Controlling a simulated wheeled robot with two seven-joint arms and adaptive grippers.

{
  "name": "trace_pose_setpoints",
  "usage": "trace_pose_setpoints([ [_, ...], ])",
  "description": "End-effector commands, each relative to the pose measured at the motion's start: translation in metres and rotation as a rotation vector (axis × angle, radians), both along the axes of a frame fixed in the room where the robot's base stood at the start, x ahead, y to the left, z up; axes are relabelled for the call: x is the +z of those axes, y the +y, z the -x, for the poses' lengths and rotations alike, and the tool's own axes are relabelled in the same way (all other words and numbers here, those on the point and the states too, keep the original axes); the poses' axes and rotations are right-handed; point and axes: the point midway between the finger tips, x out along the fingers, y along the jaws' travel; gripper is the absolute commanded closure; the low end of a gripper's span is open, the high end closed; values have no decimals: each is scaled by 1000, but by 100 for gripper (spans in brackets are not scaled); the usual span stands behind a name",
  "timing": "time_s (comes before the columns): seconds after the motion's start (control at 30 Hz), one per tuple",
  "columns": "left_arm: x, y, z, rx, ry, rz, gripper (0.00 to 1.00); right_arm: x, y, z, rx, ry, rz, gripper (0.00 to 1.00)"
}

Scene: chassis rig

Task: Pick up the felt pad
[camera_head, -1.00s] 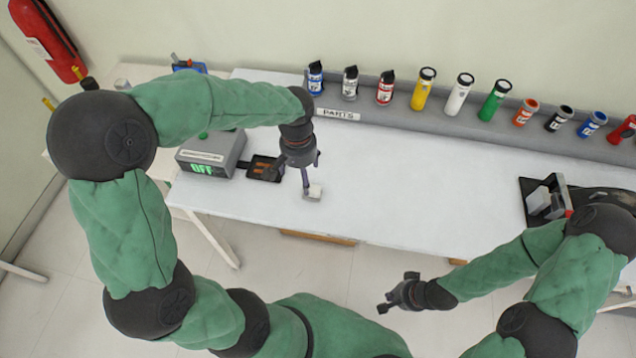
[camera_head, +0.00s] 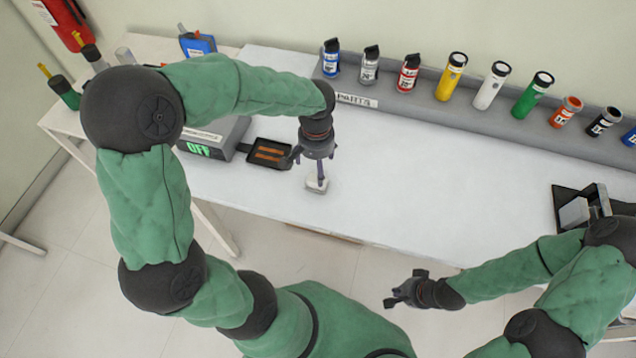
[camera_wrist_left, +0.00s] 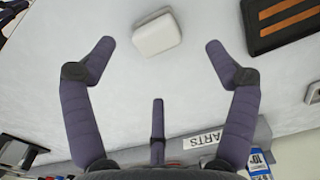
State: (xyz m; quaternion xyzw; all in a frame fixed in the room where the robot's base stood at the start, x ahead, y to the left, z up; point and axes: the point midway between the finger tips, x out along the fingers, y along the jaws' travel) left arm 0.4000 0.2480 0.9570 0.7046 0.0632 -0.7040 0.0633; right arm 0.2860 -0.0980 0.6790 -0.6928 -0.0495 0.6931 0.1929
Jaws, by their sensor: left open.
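The felt pad, a small white block with rounded edges (camera_head: 314,188), lies flat on the white table near its front edge. It also shows in the left wrist view (camera_wrist_left: 157,34), at the top middle. My left gripper (camera_head: 312,172) hangs over it, fingers pointing down and partly covering it in the head view. In the left wrist view the gripper (camera_wrist_left: 160,46) is open, with a finger on each side short of the pad and a third finger below. The pad is not gripped. My right gripper (camera_head: 403,288) is open and empty, in front of the table.
A black tray with orange-brown strips (camera_head: 268,153) lies left of the pad, beside a grey box reading OFF (camera_head: 213,140). A grey rack (camera_head: 432,110) with several coloured bottles and tubes runs along the back. The table middle (camera_head: 430,175) is clear.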

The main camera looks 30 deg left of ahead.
Motion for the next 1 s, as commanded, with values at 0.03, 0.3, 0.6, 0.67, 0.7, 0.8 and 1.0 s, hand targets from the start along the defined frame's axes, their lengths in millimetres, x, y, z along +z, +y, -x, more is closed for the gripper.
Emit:
trace_pose_setpoints([
  [0.03, -10, 0, 1, 0, 3, 0, 14, -4, 0, 0, 0, 0, 0, 100],
  [0.3, -27, 0, 0, 2, 1, 0, 14, -9, 0, 0, 0, 0, 0, 100],
  [0.6, -62, -4, 4, 0, 2, 0, 14, -27, 0, 0, 0, 0, 0, 100],
  [0.67, -70, -4, 4, 1, 3, 1, 14, -29, 0, 0, 0, 0, 0, 100],
  [0.7, -74, -4, 3, 1, 3, 2, 14, -30, 0, 0, 0, 0, 0, 100],
  [0.8, -78, -4, 3, 1, 0, 1, 14, -31, 0, 0, 0, 0, 0, 100],
  [1.0, -76, -4, 3, 1, 0, 1, 19, -30, 0, 0, 0, 0, 0, 100],
])
